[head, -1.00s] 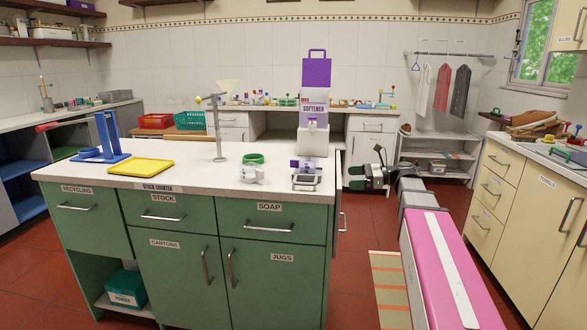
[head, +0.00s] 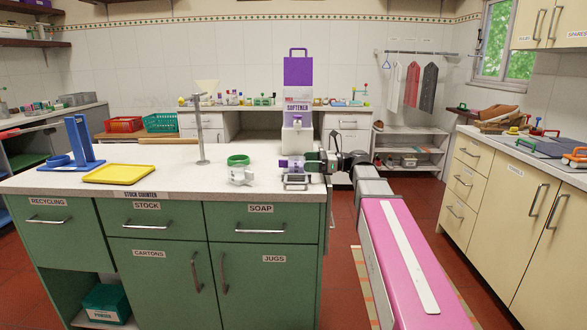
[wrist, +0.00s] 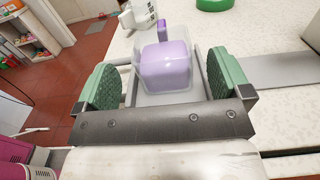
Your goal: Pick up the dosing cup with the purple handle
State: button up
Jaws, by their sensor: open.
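The dosing cup (head: 285,163) stands on the counter at the foot of the tall softener dispenser in the head view. In the wrist view the cup (wrist: 165,66) shows as a boxy purple body with a narrow purple handle (wrist: 162,30) on its far side. My gripper (head: 312,163) reaches in from the right at the counter's right end. In the wrist view my gripper (wrist: 166,80) is open, with one green pad on each side of the cup. Gaps show between pads and cup.
The white and purple softener dispenser (head: 298,95) stands close behind. A white jug (head: 241,177) and green ring (head: 238,160) sit left of the cup. A yellow tray (head: 118,174), metal post (head: 201,135) and blue stand (head: 78,145) are farther left on the counter.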

aim_at(295, 160)
jog(key=shift+w+a+r, duration=0.1)
jog(key=shift+w+a, duration=0.05)
jog(key=shift+a, duration=2.55)
jog(key=shift+c, duration=0.4)
jog(key=c, duration=1)
